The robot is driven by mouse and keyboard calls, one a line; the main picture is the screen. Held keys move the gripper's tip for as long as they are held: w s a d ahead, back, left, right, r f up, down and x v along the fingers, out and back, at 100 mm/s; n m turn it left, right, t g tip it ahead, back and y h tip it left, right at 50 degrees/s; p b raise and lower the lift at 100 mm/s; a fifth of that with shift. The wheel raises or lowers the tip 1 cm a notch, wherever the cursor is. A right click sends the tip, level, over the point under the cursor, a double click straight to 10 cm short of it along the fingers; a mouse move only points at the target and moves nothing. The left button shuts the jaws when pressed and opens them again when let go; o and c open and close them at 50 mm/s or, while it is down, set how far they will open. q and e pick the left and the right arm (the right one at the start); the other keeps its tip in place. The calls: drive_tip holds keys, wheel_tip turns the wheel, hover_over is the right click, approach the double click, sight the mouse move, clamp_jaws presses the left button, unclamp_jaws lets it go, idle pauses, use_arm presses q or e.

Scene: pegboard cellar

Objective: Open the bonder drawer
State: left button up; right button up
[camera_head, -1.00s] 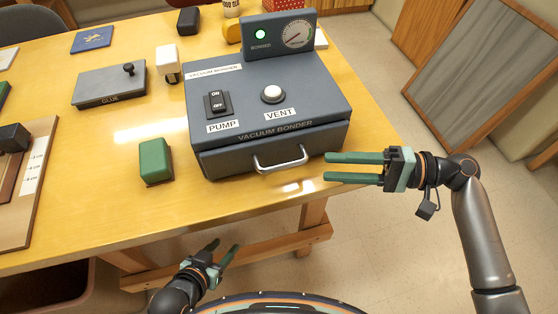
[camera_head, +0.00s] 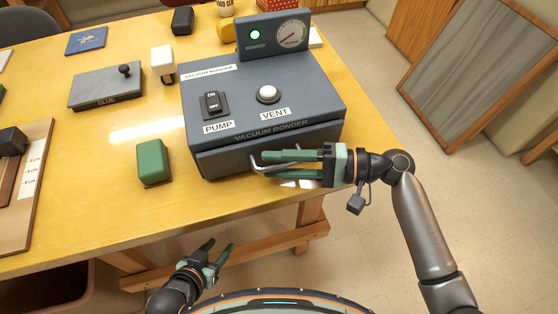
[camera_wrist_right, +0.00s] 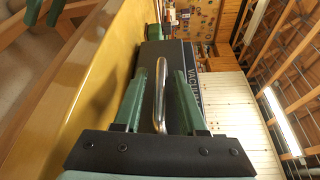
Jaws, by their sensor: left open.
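The vacuum bonder (camera_head: 240,90) is a dark blue-grey box on the yellow table. Its front drawer (camera_head: 218,167) is closed flush below the lid. The silver bar handle (camera_head: 255,163) is partly hidden by my right gripper (camera_head: 263,164) in the head view. In the right wrist view the handle (camera_wrist_right: 163,90) stands between the two green fingers, with gaps visible beside it. My right gripper is open around the handle. My left gripper (camera_head: 219,250) is open and empty, low in front of the table edge.
A green block (camera_head: 153,162) sits left of the bonder. A grey glue box (camera_head: 106,87), a white-topped object (camera_head: 163,63) and a stepped wooden board (camera_head: 32,190) lie further left.

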clamp_jaws()
idle(1.2)
